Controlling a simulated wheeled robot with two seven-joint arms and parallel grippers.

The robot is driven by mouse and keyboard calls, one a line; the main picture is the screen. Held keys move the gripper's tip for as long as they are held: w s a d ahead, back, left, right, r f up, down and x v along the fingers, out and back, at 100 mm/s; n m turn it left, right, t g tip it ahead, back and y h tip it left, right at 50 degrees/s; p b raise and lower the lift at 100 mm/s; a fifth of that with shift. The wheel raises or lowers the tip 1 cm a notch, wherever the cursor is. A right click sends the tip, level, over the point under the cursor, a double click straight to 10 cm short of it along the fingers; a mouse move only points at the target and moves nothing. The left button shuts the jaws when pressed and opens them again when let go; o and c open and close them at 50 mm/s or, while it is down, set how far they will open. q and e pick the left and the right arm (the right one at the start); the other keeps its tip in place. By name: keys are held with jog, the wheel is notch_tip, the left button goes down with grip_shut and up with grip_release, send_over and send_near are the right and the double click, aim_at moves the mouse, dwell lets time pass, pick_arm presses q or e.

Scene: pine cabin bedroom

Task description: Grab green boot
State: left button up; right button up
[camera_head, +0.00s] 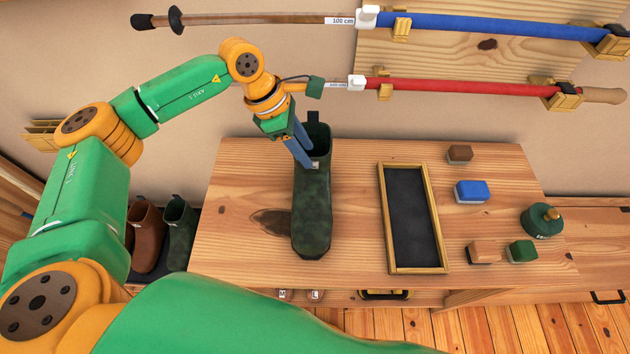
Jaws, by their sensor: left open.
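A dark green boot (312,205) stands on the wooden bench, its toe toward me and its shaft opening at the back. My left gripper (301,152) is at the top of the shaft, on its left side, with its blue fingers pointing down. The fingers overlap the boot's rim in the picture; whether they touch it or straddle its wall I cannot tell. Another green boot (179,232) stands beside a brown boot (147,236) on a dark tray at the lower left. My right gripper is not in view.
The wooden bench (240,190) also holds a black framed tray (412,220), several small brush-like blocks (472,191) and a dark green canister (541,221) at the right. Blue (490,25) and red (455,87) pole-like items hang on the wall behind. The bench's left part is clear.

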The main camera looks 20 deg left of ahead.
aim_at(312, 159)
pick_arm(q)
jog(key=x, duration=0.2)
jog(key=p+x, duration=0.1)
jog(key=shift+s+d+f, duration=0.2)
jog(key=shift+s, duration=0.1)
jog(key=shift+w+f, duration=0.3)
jog(key=shift+w, duration=0.15)
jog(key=shift+s+r, duration=0.1)
jog(key=c, duration=0.7)
jog(key=shift+s, duration=0.15)
jog(key=shift+r, duration=0.1)
